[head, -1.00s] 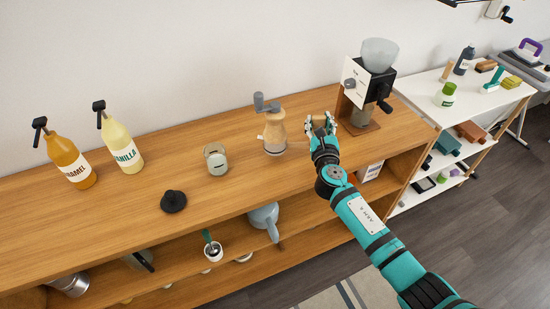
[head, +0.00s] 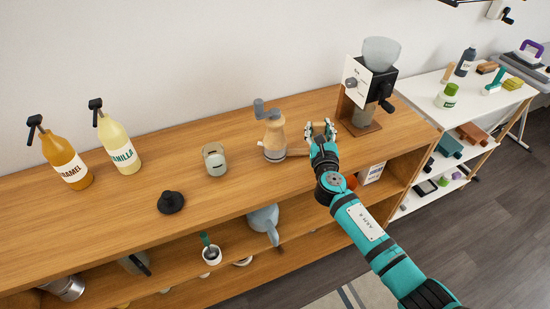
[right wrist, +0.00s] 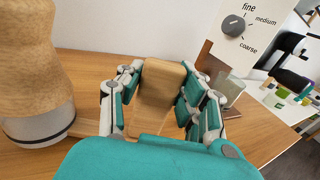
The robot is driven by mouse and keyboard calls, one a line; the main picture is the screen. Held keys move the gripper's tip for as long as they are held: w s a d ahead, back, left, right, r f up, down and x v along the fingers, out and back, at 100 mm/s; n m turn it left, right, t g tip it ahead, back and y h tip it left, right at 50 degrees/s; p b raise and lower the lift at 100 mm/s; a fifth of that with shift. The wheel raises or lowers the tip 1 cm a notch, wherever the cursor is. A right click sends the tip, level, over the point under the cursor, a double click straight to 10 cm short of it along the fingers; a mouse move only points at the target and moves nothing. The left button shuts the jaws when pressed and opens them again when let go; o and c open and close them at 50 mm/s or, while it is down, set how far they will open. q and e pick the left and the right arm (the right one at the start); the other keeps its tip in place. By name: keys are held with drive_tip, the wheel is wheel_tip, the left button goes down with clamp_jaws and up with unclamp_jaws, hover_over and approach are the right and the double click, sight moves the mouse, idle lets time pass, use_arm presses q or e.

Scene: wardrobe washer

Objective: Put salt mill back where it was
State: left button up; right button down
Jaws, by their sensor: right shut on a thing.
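A wooden mill with a grey crank and grey base (head: 274,137), which looks like the salt mill, stands upright on the wooden counter. It also fills the left edge of the right wrist view (right wrist: 35,75). My right gripper (head: 320,131) is just right of this mill. In the right wrist view its fingers (right wrist: 160,95) are shut on a tan wooden block (right wrist: 162,82). A thin wooden bar (right wrist: 86,127) runs between the mill's base and the gripper; I cannot tell whether it joins either one. My left gripper is not in view.
A coffee grinder (head: 373,82) stands close right of the gripper. Left of the mill are a small jar (head: 215,160), a black tamper-like thing (head: 171,202) and two pump bottles (head: 119,148). The counter (head: 110,215) has bare room toward its front left.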

drive_tip(key=shift+f+b, duration=0.3)
drive_tip(key=shift+f, duration=0.1)
idle(0.4)
drive_tip(key=c, duration=0.8)
unclamp_jaws()
drive_tip(key=o, duration=0.3)
drive_tip(key=shift+f, duration=0.1)
drive_tip(key=shift+o, duration=0.2)
drive_tip(key=s, duration=1.2)
